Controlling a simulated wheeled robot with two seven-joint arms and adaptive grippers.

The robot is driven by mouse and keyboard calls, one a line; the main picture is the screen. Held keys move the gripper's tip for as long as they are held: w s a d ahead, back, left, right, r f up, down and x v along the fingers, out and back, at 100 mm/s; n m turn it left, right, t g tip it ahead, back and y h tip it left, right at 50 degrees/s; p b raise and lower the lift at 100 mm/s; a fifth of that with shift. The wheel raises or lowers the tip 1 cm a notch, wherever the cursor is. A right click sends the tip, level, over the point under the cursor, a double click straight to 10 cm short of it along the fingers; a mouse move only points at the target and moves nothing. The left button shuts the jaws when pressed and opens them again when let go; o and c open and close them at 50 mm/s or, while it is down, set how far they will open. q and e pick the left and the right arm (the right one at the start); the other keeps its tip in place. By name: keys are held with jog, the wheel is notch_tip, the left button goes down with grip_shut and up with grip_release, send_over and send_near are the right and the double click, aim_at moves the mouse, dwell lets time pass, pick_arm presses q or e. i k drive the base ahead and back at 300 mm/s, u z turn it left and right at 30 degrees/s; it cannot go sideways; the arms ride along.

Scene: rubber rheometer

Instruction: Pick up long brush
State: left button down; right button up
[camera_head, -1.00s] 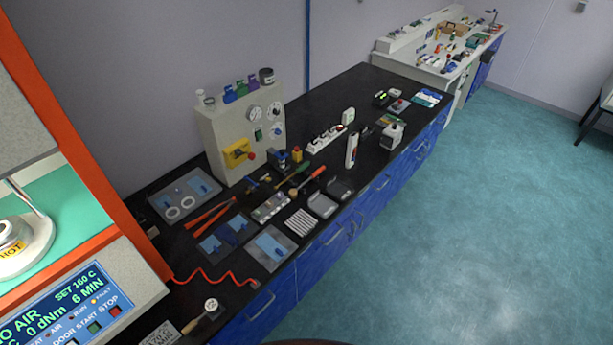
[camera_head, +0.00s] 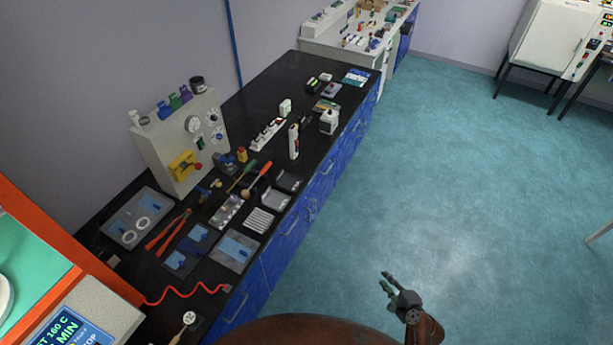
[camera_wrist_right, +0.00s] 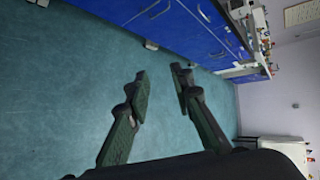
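Two long-handled tools lie side by side on the black bench: a green-handled one (camera_head: 241,176) and an orange-red-handled one (camera_head: 260,175) with a pale tan head at its near end. I cannot tell for sure which is the long brush. My right gripper (camera_head: 386,281) is over the open floor, right of the bench and well apart from both tools. It is open and empty; in the right wrist view its two fingers (camera_wrist_right: 160,72) stand apart over the floor. My left gripper is not in view.
Red-handled pliers (camera_head: 174,232), grey trays (camera_head: 233,250) and a white bottle (camera_head: 293,142) crowd the bench around the tools. A beige gauge panel (camera_head: 178,140) stands behind them. An orange-framed machine (camera_head: 45,240) is at left. The floor right of the blue cabinets is clear.

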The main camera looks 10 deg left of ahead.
aim_at(245, 193)
jog(key=z, duration=0.6)
jog(key=i, duration=2.55)
jog(key=u, duration=3.6)
jog(key=i, duration=0.5)
jog(key=z, duration=0.6)
